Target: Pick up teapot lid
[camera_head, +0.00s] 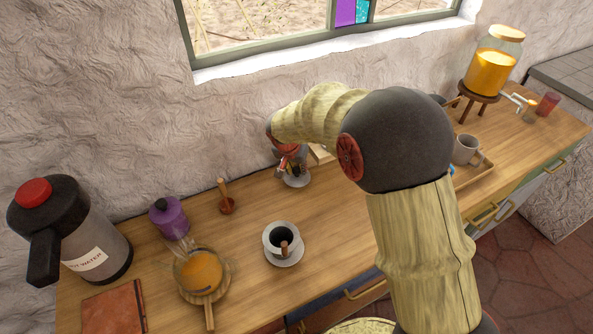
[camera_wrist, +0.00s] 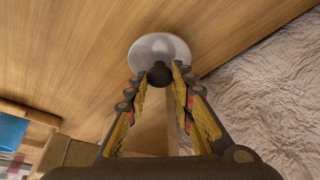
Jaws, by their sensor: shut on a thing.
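The teapot lid (camera_wrist: 160,48) is a pale, round disc with a dark knob, seen in the wrist view beyond my fingertips. My gripper (camera_wrist: 160,75) has its fingertips on either side of the dark knob, shut on it. In the head view my gripper (camera_head: 292,163) is over the back of the wooden counter, and the pale lid (camera_head: 298,182) shows just below it. My arm hides part of this area. I cannot tell whether the lid touches the counter or is slightly above it.
A white cup (camera_head: 280,238) on a saucer stands in front. To the left are a glass vessel of orange liquid (camera_head: 200,271), a purple canister (camera_head: 169,217), a wooden scoop (camera_head: 226,204) and a black flask (camera_head: 88,240). A mug (camera_head: 466,149) stands on the right.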

